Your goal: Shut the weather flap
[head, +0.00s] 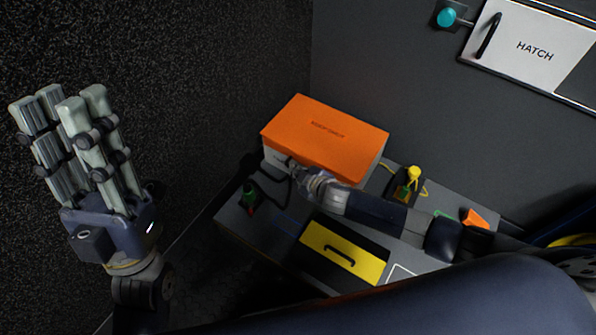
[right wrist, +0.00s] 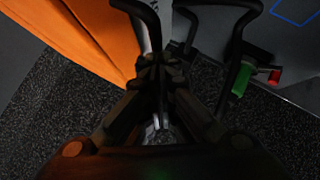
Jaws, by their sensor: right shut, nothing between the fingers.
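A box with an orange cover (head: 325,137) stands at the back left of the grey bench, against the wall. The cover lies over its top and upper front; a pale strip of the box shows below its front edge. I take this cover for the weather flap, but its lettering is too small to read. My right gripper (head: 293,167) is shut and empty at the front of the box, just below the cover's edge. In the right wrist view the orange cover (right wrist: 85,40) lies left of the fingertips (right wrist: 158,62). My left gripper (head: 60,100) is raised, open and empty, left of the bench.
A yellow panel with a dark handle (head: 343,257) is on the bench front. A green-topped connector (head: 249,192) and a yellow knob (head: 414,173) flank the box. A white HATCH panel (head: 533,46) and a teal knob (head: 446,17) are on the wall. Dark cables lie near my right gripper.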

